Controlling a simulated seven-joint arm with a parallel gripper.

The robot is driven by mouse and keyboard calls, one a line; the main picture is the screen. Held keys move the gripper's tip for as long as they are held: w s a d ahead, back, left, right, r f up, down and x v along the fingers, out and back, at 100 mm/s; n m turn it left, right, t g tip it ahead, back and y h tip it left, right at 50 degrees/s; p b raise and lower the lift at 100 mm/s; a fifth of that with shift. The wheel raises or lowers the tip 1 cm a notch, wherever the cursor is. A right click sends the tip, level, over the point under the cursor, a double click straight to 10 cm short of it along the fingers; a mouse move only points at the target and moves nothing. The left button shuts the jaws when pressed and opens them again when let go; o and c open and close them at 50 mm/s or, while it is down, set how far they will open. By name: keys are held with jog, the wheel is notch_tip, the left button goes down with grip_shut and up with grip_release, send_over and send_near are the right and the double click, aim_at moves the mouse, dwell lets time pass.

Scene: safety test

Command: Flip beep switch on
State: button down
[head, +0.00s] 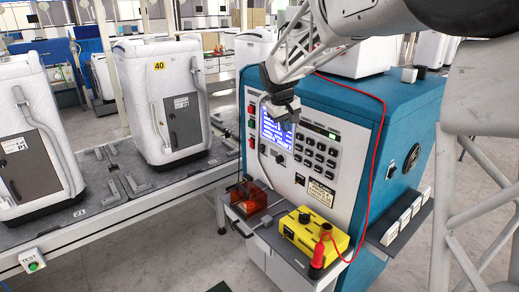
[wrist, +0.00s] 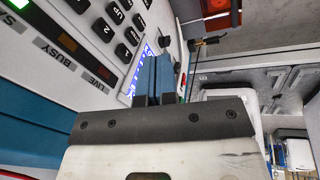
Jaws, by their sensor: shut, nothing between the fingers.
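The teal test console (head: 345,115) stands at centre right in the head view, with a light front panel (head: 325,165). The panel carries a lit blue screen (head: 270,128), several dark buttons (head: 320,147) and small coloured controls. I cannot tell which control is the beep switch; no label for it is legible. My gripper (head: 287,120) hangs in front of the screen and hides part of it. In the wrist view its blue-grey fingers (wrist: 162,78) are shut together and empty, close to the screen edge (wrist: 140,72) and keypad (wrist: 122,28). Contact with the panel cannot be judged.
A red cable (head: 378,150) loops down the console's right side. White cases (head: 170,100) stand on the conveyor (head: 110,205) at left.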

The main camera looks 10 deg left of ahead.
aim_at(262, 148)
jog(key=w+a+f+n, duration=0.1)
jog(key=w+a+f, duration=0.5)
jog(key=w+a, duration=0.2)
jog(key=w+a+f+n, duration=0.2)
jog(key=w+a+f, duration=0.3)
jog(key=w+a, duration=0.3)
jog(key=shift+w+a+f+h, duration=0.3)
jog(key=shift+w+f+h, duration=0.05)
jog(key=shift+w+h, duration=0.1)
jog(key=shift+w+d+f, duration=0.85)
jog(key=shift+f, duration=0.85)
jog(key=shift+w+d+f, duration=0.8)
jog(key=shift+f, duration=0.85)
jog(key=shift+w+d+f, duration=0.85)
jog(key=shift+f, duration=0.85)
